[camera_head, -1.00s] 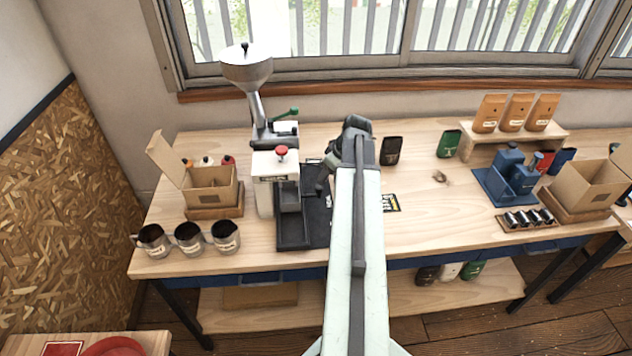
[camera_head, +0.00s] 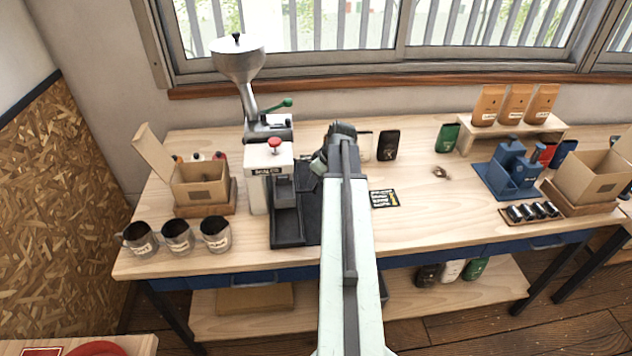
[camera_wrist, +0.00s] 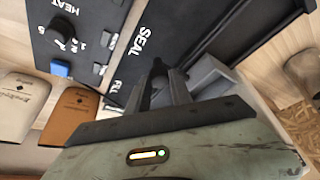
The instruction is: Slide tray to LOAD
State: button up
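The white machine (camera_head: 268,176) stands on the left half of the bench, with a red knob and a metal hopper. A black base plate (camera_head: 287,232) lies in front of it, with a dark grey tray (camera_head: 285,190) against the machine. A grey, tray-like part (camera_wrist: 208,76) shows just beyond my fingers. My gripper (camera_wrist: 168,82) points at the plate near SEAL; its fingers look close together, and contact with the tray is unclear. In the head view, my arm partly hides my gripper (camera_head: 318,166).
Several metal cups (camera_head: 178,236) and an open carton (camera_head: 200,188) stand left of the machine. A small dark card (camera_head: 384,199) lies right of my arm. A blue holder (camera_head: 512,175) is farther right. The bench's middle right is mostly clear.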

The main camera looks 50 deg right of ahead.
grip_shut()
dwell(1.1)
